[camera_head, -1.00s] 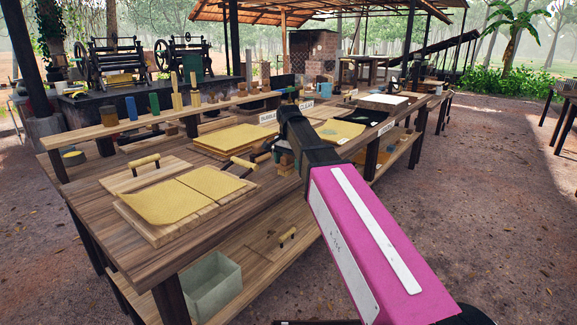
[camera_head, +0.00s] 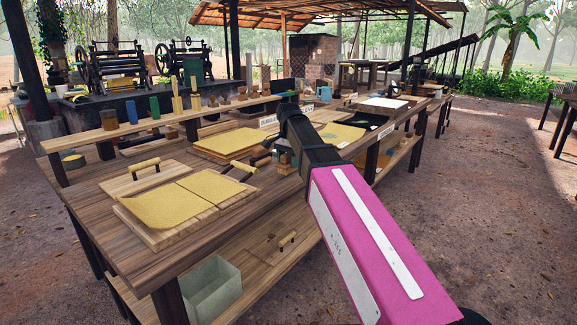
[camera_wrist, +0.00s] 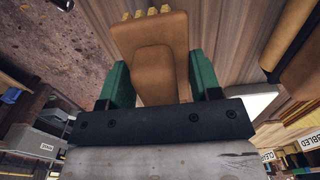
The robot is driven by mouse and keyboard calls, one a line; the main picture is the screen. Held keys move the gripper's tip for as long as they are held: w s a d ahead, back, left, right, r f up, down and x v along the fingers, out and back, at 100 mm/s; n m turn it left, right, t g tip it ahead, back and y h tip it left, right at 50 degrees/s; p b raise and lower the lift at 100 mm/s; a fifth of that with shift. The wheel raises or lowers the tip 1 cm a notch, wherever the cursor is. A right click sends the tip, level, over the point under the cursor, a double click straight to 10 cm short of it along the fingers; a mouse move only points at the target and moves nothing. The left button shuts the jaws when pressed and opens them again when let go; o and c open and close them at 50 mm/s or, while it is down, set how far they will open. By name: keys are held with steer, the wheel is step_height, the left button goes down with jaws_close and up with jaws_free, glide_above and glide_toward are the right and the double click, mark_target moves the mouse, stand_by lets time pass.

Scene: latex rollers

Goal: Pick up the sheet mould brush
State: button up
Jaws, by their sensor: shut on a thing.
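The sheet mould brush (camera_wrist: 158,60) shows in the wrist view as a brown wooden body with a few pale yellow tufts at its far end. My gripper (camera_wrist: 157,82) is shut on it, with one green finger on each side of the brown body. In the head view my pink arm reaches over the long wooden table (camera_head: 100,208). The gripper end is mostly hidden behind the dark wrist there, and the brush cannot be made out clearly. I cannot tell how far it is from the table top.
Yellow sheets lie on a board (camera_head: 160,238) at the table's near end, with wooden-handled tools beside them. A raised shelf (camera_head: 85,135) with bottles and blocks runs along the back. A grey bin (camera_head: 212,288) stands on the lower shelf. Open ground lies to the right.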

steer(key=shift+r, duration=0.9)
steer(key=s+a+r, duration=0.6)
steer(key=a+r, duration=0.1)
steer(key=a, duration=0.2)
steer(key=shift+s+a, duration=0.25)
steer(key=shift+s, duration=0.1)
steer(key=o, duration=0.4)
steer(key=shift+c, duration=1.4)
